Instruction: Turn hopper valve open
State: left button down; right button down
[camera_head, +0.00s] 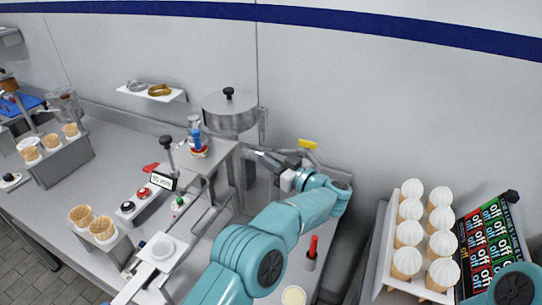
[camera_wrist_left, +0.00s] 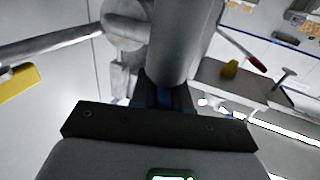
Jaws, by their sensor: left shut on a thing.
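The steel hopper (camera_head: 229,115), with a lid and black knob, stands against the back wall. A lever with a yellow grip (camera_head: 308,144) sticks out to the right below it. The yellow grip also shows at the left of the left wrist view (camera_wrist_left: 18,82). A red grip (camera_head: 151,168) shows on the left side. My left gripper (camera_head: 256,156) is below the hopper, shut on a grey cylindrical part (camera_wrist_left: 178,40) that rises from between its fingers in the wrist view. Whether this part is the valve, I cannot tell. My right gripper is outside the view.
A counter (camera_head: 110,150) holds waffle cones (camera_head: 82,216), a button box (camera_head: 145,193) and a small scale (camera_head: 160,248). A white tray (camera_head: 383,252) of white-topped cones stands at right, beside a panel of "off" labels (camera_head: 490,245). A wall shelf (camera_head: 150,93) is at upper left.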

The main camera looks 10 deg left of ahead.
pick_arm(q)
jog(key=shift+r+n+g+y, duration=0.3)
jog(key=shift+n+g, duration=0.2)
jog(key=shift+g, duration=0.1)
jog(key=c, duration=1.2)
grip_release()
jog(key=shift+s+f, duration=0.1)
jog(key=shift+f, duration=0.1)
jog(key=b+v, duration=0.1)
jog(key=v, duration=0.6)
jog(key=shift+d+b, duration=0.15)
jog(key=shift+b, duration=0.2)
jog(key=shift+s, duration=0.2)
